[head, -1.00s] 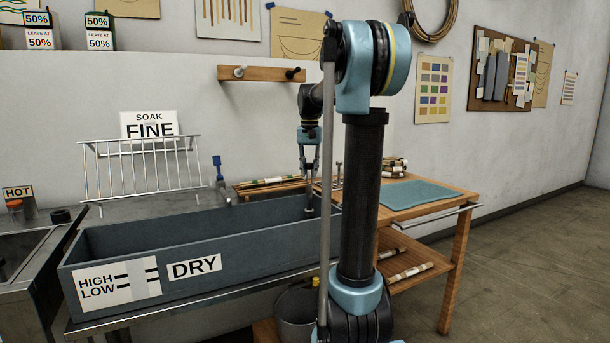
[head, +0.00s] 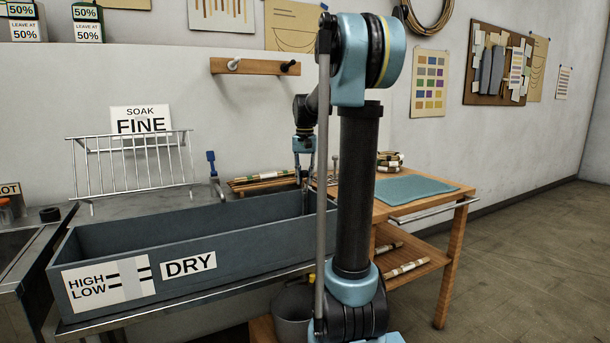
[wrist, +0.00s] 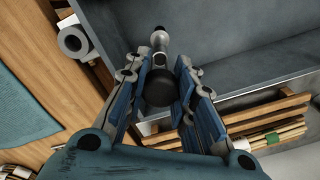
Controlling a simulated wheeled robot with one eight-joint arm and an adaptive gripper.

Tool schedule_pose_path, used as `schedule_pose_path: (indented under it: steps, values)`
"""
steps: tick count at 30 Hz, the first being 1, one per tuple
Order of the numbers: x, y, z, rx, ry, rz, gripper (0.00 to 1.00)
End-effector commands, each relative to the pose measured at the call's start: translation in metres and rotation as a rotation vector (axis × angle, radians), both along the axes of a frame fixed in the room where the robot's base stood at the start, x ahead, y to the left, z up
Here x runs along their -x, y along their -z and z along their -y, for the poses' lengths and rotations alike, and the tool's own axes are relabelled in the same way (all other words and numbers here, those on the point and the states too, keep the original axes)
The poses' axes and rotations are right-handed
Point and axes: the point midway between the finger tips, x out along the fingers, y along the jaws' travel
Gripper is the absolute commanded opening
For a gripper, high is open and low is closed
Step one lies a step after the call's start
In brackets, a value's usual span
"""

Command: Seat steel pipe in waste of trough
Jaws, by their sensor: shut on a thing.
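The long grey-blue trough (head: 170,243) stands on a metal bench, marked HIGH, LOW and DRY. My gripper (head: 305,178) is at its far right end, pointing down. In the wrist view my gripper (wrist: 160,88) is shut on the steel pipe (wrist: 159,62). The pipe has a dark round top between the fingers and a shiny far end inside the trough (wrist: 225,70). In the head view the pipe shows only as a thin dark shape. I cannot see the waste clearly and cannot tell whether the pipe's lower end is in it.
A wooden table (head: 440,190) with a teal mat (head: 410,189) adjoins the trough on the right. Cane bundles (head: 262,180) lie behind the trough, also seen in the wrist view (wrist: 275,130). A grey hollow cylinder (wrist: 73,42) is near the trough wall. A wire rack (head: 130,165) stands behind.

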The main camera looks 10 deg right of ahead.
Motion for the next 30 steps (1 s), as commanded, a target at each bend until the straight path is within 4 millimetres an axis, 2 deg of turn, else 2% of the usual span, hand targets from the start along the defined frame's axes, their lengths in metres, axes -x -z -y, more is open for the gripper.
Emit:
schedule_pose_path:
  steps: [9,15,30]
  values:
    - [0.0,0.025,0.0,0.0,0.0,0.0,0.0]
    - [0.0,0.035,0.0,0.0,0.0,0.0,0.0]
    - [0.0,0.039,0.0,0.0,0.0,0.0,0.0]
